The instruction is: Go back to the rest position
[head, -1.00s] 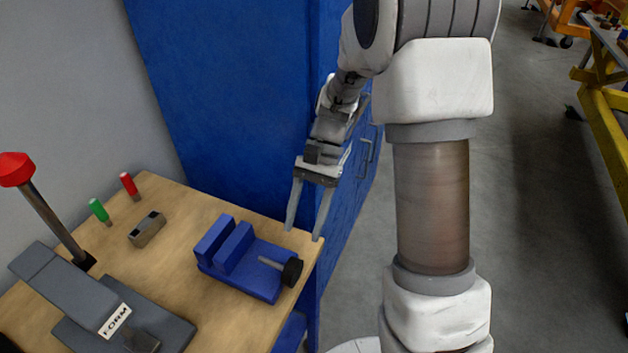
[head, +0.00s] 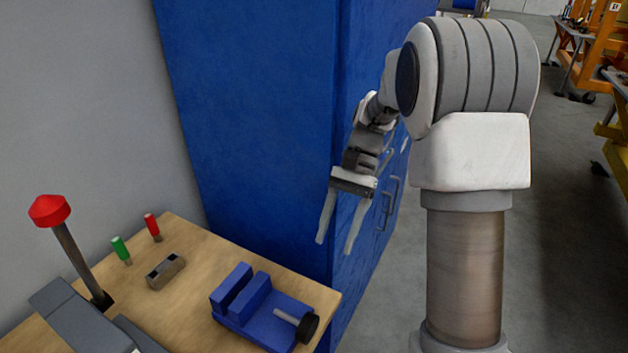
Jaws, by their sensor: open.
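My gripper (head: 334,248) is open and empty, its two fingers pointing down. In the head view it hangs in front of the blue cabinet (head: 250,120), above and behind the right corner of the wooden workbench (head: 195,245). It appears apart from the blue vise (head: 262,310) on the bench, and nothing is between its fingers.
Open floor (head: 560,240) stretches to the right.

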